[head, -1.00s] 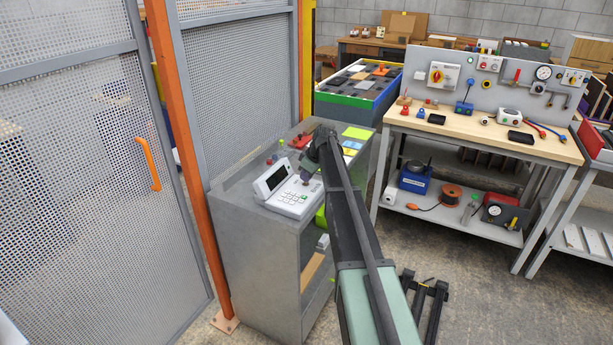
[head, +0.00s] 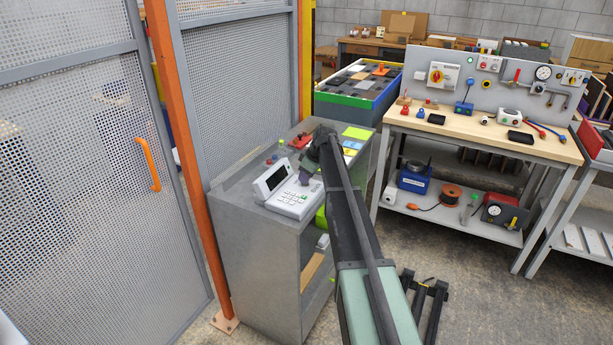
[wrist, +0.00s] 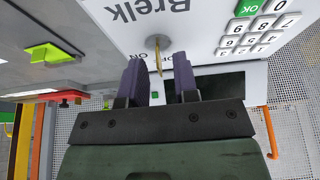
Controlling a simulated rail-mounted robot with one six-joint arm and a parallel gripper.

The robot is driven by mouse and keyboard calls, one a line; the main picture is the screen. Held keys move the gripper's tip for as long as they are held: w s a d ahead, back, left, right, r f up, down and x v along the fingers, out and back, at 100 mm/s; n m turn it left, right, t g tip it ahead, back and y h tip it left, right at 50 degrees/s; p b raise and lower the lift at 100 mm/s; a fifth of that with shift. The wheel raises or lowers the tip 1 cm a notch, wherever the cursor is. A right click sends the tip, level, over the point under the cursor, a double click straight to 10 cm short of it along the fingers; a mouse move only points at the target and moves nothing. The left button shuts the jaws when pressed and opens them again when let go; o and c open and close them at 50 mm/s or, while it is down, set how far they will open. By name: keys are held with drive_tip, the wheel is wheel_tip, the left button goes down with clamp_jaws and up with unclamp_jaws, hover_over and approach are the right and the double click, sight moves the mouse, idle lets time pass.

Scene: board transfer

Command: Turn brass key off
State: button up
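The brass key (wrist: 158,52) stands out of the white keypad unit's face in the wrist view, between the upside-down ON and OFF labels. The white keypad unit (head: 293,203) sits on the grey cabinet in the head view, its small dark screen tilted up. My gripper (wrist: 158,62) is open, with one dark finger on each side of the key's line. The key shows at the fingertips with gaps to both sides, so I see no grip on it. In the head view my gripper (head: 303,178) is low over the unit, and the key is not distinguishable there.
The grey cabinet (head: 240,230) stands beside a mesh fence with an orange post (head: 180,130). Coloured buttons and a red item (head: 300,141) lie behind the unit. A workbench (head: 480,133) with tools stands at right.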

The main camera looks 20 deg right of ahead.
drive_tip(key=p+v, duration=0.9)
drive_tip(key=v, duration=0.1)
drive_tip(key=shift+r+p, duration=0.3)
drive_tip(key=shift+r, duration=0.05)
drive_tip(key=s+a+m+g+h, duration=0.1)
drive_tip(key=s+a+m, duration=0.1)
drive_tip(key=s+a, duration=0.7)
drive_tip(key=s+a+m+g+h, duration=0.1)
drive_tip(key=s+a+m, duration=0.2)
drive_tip(key=s+a, duration=0.6)
drive_tip(key=s+a+f+m+g, duration=0.1)
drive_tip(key=s+a, duration=0.7)
drive_tip(key=s, duration=0.9)
drive_tip(key=shift+a+m+g+h, duration=0.3)
drive_tip(key=shift+a+m+h, duration=0.1)
drive_tip(key=shift+m, duration=0.4)
